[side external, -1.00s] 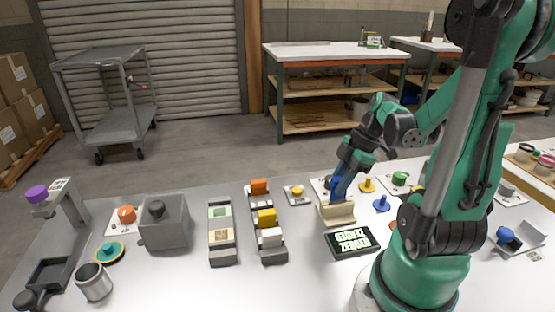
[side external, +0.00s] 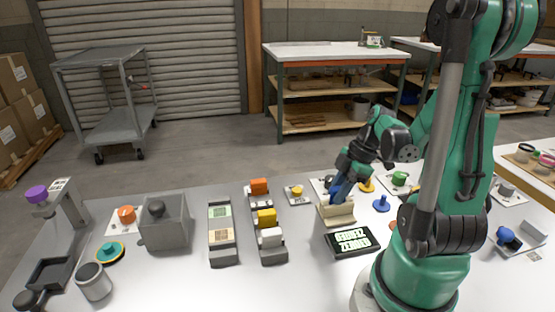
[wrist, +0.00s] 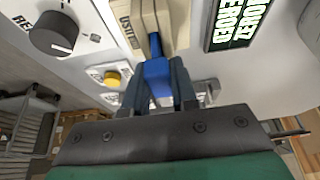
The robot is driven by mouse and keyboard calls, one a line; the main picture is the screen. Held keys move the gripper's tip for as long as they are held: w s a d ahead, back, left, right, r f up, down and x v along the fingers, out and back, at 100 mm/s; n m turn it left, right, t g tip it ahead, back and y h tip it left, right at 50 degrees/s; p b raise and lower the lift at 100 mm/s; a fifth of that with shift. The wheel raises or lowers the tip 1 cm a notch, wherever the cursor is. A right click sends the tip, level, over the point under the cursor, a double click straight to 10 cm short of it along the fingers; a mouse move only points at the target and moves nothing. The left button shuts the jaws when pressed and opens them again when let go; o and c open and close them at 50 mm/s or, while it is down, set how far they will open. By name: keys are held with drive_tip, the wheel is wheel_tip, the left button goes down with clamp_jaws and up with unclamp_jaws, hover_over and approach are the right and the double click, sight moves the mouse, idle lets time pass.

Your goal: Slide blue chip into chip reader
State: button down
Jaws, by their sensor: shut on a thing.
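The blue chip (wrist: 156,70) is held between the fingers of my gripper (wrist: 160,84), which is shut on it. The beige chip reader (wrist: 178,22) is straight ahead in the wrist view, with a dark slot in it. The chip's far end is at that slot; I cannot tell how deep it sits. In the side view the chip reader (side external: 336,218) stands behind a dark display (side external: 352,241) with green text. My gripper (side external: 338,196) is right at the top of the reader, and its fingers mostly hide the chip there.
A blue peg-like piece (side external: 381,203) stands right of the reader. A rack with orange, yellow and white blocks (side external: 267,220) stands to the left. In the wrist view a dark knob (wrist: 53,34) and a yellow button (wrist: 112,79) are left of my gripper.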

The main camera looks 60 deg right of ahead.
drive_tip(key=shift+f, duration=0.25)
drive_tip(key=shift+r, duration=1.5)
drive_tip(key=shift+s, duration=0.1)
drive_tip(key=shift+f, duration=1.5)
drive_tip(key=shift+r, duration=0.1)
drive_tip(key=shift+r, duration=1.4)
